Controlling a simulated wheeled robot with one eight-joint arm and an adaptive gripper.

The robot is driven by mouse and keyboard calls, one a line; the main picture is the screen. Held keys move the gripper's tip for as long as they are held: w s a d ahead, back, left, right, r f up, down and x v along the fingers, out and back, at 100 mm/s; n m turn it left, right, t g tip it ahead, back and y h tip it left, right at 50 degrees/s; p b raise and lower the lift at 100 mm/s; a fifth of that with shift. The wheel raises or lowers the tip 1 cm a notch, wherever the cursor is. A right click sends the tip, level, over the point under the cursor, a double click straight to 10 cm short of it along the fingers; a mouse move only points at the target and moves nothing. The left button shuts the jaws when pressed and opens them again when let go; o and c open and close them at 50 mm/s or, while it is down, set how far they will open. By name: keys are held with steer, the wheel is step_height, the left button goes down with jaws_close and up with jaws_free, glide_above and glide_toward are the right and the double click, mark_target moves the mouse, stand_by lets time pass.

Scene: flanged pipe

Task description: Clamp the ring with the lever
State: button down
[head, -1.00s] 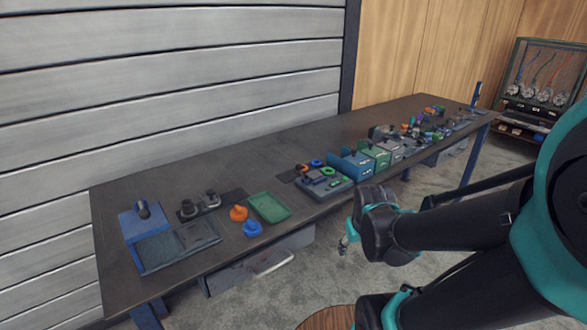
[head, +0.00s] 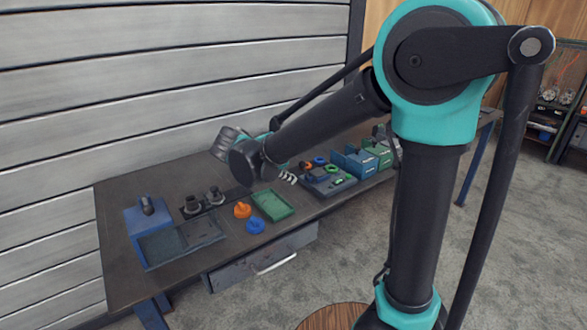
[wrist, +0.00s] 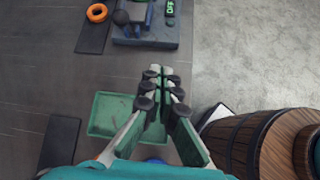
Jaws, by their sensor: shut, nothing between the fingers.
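A dark blue fixture (head: 335,189) with small green parts stands on the bench. I cannot tell which part is the clamping lever. My gripper (head: 291,178) is over the bench, near the green tray and left of the fixture; in the wrist view its fingertips (wrist: 161,73) are together and empty, over the tray's edge region.
A green tray (head: 286,213) lies under my gripper. Left of it are an orange piece (head: 242,210), a blue piece (head: 255,226), grey pipe fittings (head: 192,206) and a blue block (head: 147,222). Blue and green bins (head: 355,165) stand right of the fixture.

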steer(key=a+r+n+t, duration=0.1)
steer(key=a+r+n, duration=0.2)
steer(key=a, duration=0.4)
steer(key=shift+n+t+h, duration=0.3)
steer(key=shift+h, duration=0.1)
steer(key=w+d+r+x, duration=0.1)
steer(key=r+x, duration=0.1)
steer(key=x, duration=1.1)
steer(key=shift+r, duration=0.2)
steer(key=shift+w, duration=0.1)
steer(key=shift+w+d+r+y, duration=0.1)
steer(key=shift+d+r+y, duration=0.1)
steer(key=shift+y, duration=0.1)
